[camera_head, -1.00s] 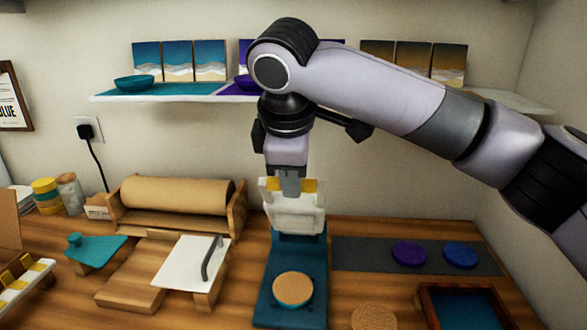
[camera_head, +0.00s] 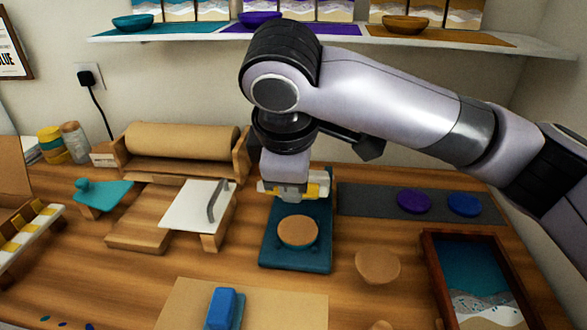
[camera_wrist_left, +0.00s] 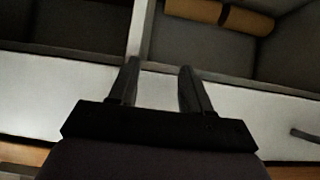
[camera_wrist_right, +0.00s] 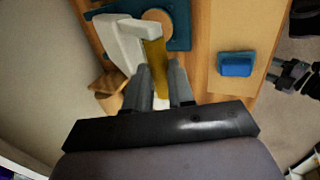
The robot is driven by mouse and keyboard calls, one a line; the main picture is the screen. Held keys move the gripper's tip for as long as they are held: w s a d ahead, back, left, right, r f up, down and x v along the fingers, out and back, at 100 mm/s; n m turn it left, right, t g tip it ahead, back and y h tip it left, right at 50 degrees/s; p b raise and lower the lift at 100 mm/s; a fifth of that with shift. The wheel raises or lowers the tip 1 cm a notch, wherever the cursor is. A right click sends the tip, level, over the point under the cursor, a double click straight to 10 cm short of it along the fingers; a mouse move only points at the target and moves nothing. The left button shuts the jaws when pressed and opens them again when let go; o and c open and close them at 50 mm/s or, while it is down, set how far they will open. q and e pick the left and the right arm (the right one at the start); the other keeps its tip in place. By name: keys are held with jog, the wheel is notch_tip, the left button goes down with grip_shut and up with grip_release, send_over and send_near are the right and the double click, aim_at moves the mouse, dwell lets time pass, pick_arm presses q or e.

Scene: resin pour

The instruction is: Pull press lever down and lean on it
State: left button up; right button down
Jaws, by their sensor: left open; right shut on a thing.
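The press has a teal base (camera_head: 268,258) with a cork-topped round disc (camera_head: 298,231) on it. Its white frame (camera_wrist_right: 120,42) and yellow lever bar (camera_wrist_right: 155,62) show in the right wrist view. My right gripper (camera_wrist_right: 160,85) is shut on the yellow bar, with its fingers on either side. In the head view the gripper (camera_head: 292,190) is low, just behind the disc, and hides much of the press. My left gripper (camera_wrist_left: 157,85) is open and empty. It is outside the head view.
A blue block (camera_head: 223,306) lies on a brown sheet in front. A framed tray (camera_head: 432,262) and a cork-coloured round (camera_head: 377,266) are at the right. A white board with a handle (camera_head: 198,208) stands at the left. A shelf (camera_head: 480,45) runs along the wall.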

jog(key=c, duration=1)
grip_release()
jog(key=shift+r, duration=0.1)
jog(key=shift+p+v, duration=0.35)
jog(key=shift+v, duration=3.15)
